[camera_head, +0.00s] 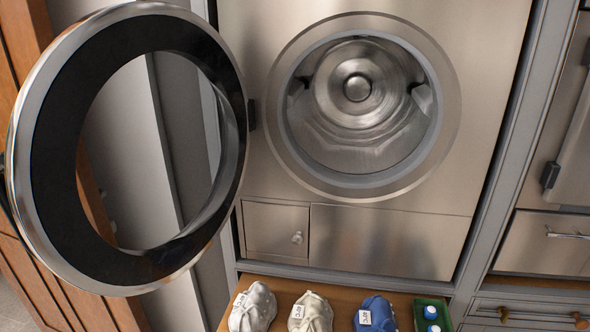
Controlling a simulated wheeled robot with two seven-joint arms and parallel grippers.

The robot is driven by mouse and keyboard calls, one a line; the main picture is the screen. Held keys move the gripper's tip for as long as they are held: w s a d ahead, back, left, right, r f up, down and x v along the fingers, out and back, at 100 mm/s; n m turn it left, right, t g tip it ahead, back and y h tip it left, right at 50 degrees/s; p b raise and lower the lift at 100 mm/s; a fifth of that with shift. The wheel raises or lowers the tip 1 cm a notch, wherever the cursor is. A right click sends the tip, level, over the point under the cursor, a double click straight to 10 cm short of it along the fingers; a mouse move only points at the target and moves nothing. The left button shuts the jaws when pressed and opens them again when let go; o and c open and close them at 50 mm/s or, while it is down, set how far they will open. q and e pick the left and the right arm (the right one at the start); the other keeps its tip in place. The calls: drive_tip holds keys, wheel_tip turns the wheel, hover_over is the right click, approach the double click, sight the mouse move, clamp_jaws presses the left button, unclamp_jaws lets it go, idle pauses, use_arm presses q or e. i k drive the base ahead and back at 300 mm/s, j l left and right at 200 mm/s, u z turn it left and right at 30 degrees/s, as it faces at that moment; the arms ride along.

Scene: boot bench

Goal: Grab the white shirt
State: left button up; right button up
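Three bundled cloth garments with white tags lie in a row on a wooden surface (340,284) at the bottom of the view, cut off by the frame edge. The left garment (252,308) is pale grey-white. The middle garment (311,312) is cream or off-white. The right garment (375,313) is blue. I cannot tell for sure which of the two pale ones is the white shirt. Neither of my grippers is in view, and nothing touches the garments.
A front-loading washer (390,240) stands behind, its drum (360,140) looking empty. Its round door (45,130) is swung open to the left, in the upper space. A green crate (446,318) with blue-and-white bottles (431,312) sits right of the blue garment.

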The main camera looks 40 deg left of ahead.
sight(253, 309)
drive_tip(key=i+l+u, duration=0.2)
drive_tip(key=u, duration=0.3)
drive_tip(key=i+l+u, duration=0.1)
drive_tip(key=l+u, duration=1.05)
drive_tip(key=l, duration=0.2)
drive_tip(key=i, duration=0.05)
